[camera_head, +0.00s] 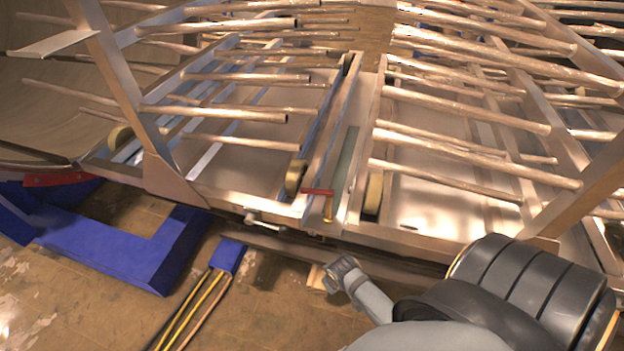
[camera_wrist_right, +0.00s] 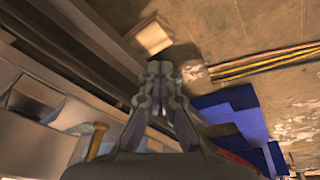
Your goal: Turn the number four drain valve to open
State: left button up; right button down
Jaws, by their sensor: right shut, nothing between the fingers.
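A small red handle (camera_head: 318,192) on a brass-coloured stem (camera_head: 328,211) sits on the front edge of the metal frame in the head view. A brass-coloured piece (camera_wrist_right: 96,140) shows at the left in the right wrist view. A pale lever-like fitting (camera_head: 264,221) lies further left along the same edge. No number is readable, so I cannot tell which one is valve four. My right gripper (camera_head: 342,268), also in the right wrist view (camera_wrist_right: 165,70), is shut and empty. It appears below the red handle in the picture, apart from it. My left gripper is not in view.
Copper-coloured tubes (camera_head: 470,130) cross the metal frames above. A blue beam (camera_head: 140,255) lies on the floor at left, with a blue block (camera_head: 229,256) and yellow rods (camera_head: 200,305) beside it. A pale block (camera_wrist_right: 152,38) is near my fingertips. Brown floor lies below the edge.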

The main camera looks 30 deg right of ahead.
jog(key=w+r+p, duration=0.1)
jog(key=w+r, duration=0.3)
jog(key=r, duration=0.5)
notch_tip(320, 180, up, 16)
jog(key=m+h+p, duration=0.1)
jog(key=m, duration=0.7)
send_over(317, 192)
jog(key=a, duration=0.1)
jog(key=x, duration=1)
jog(key=shift+w+b, duration=0.2)
jog(key=shift+b, duration=0.1)
